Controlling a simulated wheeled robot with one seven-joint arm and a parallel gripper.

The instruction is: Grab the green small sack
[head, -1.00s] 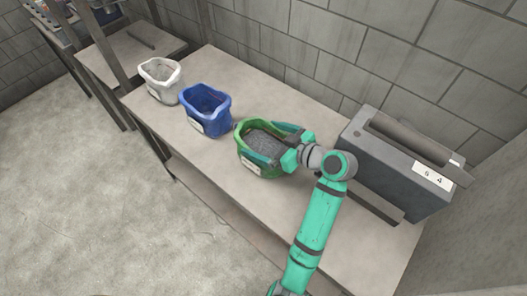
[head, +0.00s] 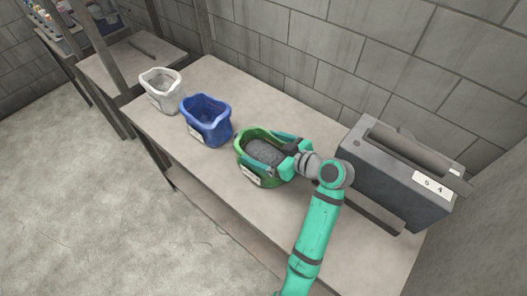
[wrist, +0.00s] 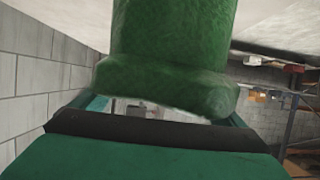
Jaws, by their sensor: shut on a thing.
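The green small sack (head: 243,150) stands on the table with its top open and grey granular fill inside; a white label is on its front. My gripper (head: 268,152) is at the sack's right side, with its teal fingers around the sack, shut on it. In the wrist view the sack's green wall (wrist: 170,60) fills the upper middle, between the teal fingers, whose tips are partly hidden. Whether the sack's base touches the table is hard to tell.
A blue sack (head: 222,132) and a white sack (head: 175,100) stand to the left on the table (head: 185,165). A dark grey machine (head: 385,185) stands close on the right, beside my arm. A block wall runs behind. The table's front strip is clear.

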